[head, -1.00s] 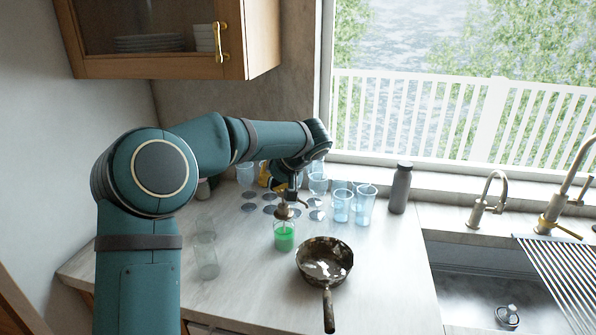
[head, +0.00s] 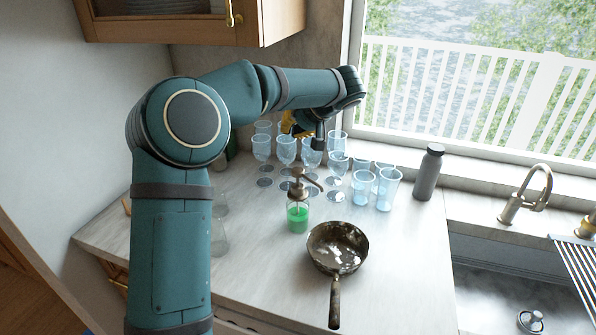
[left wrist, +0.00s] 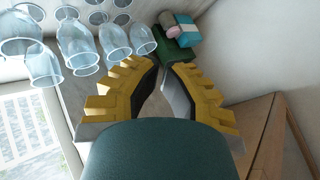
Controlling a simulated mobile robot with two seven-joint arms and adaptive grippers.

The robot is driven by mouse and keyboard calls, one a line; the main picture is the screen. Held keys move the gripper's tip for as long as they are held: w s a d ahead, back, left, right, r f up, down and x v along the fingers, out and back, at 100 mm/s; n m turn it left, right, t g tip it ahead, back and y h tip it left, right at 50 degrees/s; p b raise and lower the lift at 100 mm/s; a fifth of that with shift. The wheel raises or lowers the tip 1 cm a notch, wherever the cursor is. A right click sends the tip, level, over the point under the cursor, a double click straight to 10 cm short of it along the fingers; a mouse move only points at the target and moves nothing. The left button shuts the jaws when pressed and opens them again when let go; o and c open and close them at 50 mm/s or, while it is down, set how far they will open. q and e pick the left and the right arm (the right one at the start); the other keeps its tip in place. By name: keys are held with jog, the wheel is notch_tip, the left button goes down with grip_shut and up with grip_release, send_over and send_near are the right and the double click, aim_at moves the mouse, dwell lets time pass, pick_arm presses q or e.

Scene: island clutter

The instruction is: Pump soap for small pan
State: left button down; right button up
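The soap dispenser (head: 298,217) stands upright on the counter, with green liquid in a clear body and a bronze pump head whose spout points right. The small dark pan (head: 337,248) sits to its front right, with its handle toward the front. Pale patches show in the pan; I cannot tell soap from reflections. My left gripper (head: 312,128) is above and behind the dispenser, apart from the pump and partly hidden by its own arm. In the left wrist view my left gripper (left wrist: 172,68) has a gap between its yellow fingers and holds nothing. My right gripper is out of view.
Several clear blue glasses (head: 362,187) stand behind and right of the dispenser. A grey bottle (head: 428,173) stands by the window ledge. The sink (head: 500,295) is at right. A wall cabinet (head: 283,22) hangs above. Counter front left of the pan is clear.

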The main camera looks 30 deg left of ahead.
pick_arm(q)
jog(key=b, duration=0.4)
send_over(294, 170)
notch_tip(294, 170, down, 7)
jog(key=shift+a+r, duration=0.1)
jog(key=shift+r, duration=0.05)
jog(key=shift+w+f+b, duration=0.1)
jog(key=shift+f+b, duration=0.65)
jog(key=shift+r, duration=0.1)
dwell(0.4)
jog(key=shift+f+b, duration=0.5)
jog(key=shift+f+b, duration=0.9)
jog(key=shift+f, duration=0.1)
dwell(1.1)
jog(key=shift+r, duration=0.1)
jog(key=shift+r+p, duration=0.9)
jog(key=shift+r, duration=0.45)
